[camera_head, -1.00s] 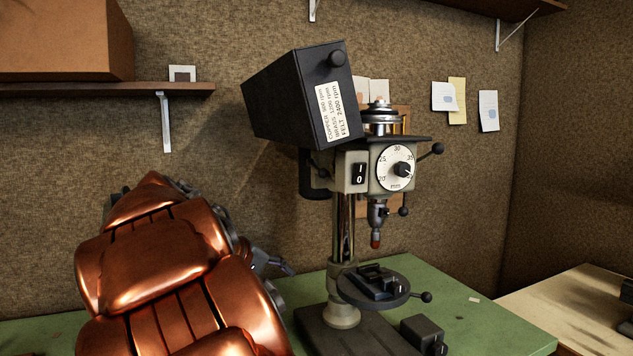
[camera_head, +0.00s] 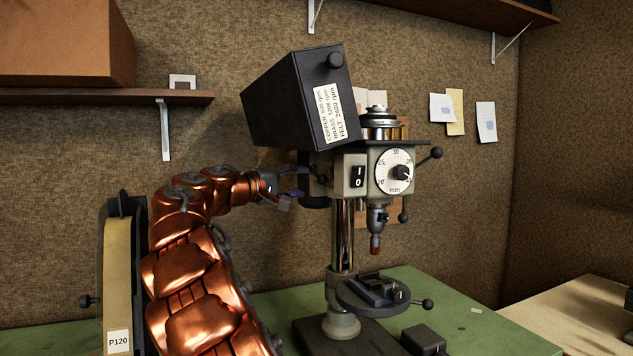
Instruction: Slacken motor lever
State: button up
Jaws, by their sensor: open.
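The drill press (camera_head: 355,225) stands on the green bench, with its black belt cover (camera_head: 290,100) tipped open and a speed label on its front. My gripper (camera_head: 293,184) is open, level with the drill head and at its left side, near the black motor (camera_head: 316,200) behind the column. A small dark lever (camera_head: 318,174) with a rounded end shows between the gripper and the switch box. I cannot tell whether the fingers touch it; they do not appear closed around it. The motor is mostly hidden by the head and column.
A belt sander (camera_head: 117,270) marked P120 stands left of my arm. The drill's round table (camera_head: 372,294) carries a small vise, and a dark block (camera_head: 423,340) lies on the bench (camera_head: 470,325). A shelf (camera_head: 110,96) with a box hangs upper left.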

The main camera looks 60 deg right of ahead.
aim_at(318, 180)
jog(key=p+x, duration=0.1)
jog(key=x, duration=0.5)
jog(key=shift+d+p, duration=0.4)
jog(key=shift+c, duration=0.3)
grip_shut()
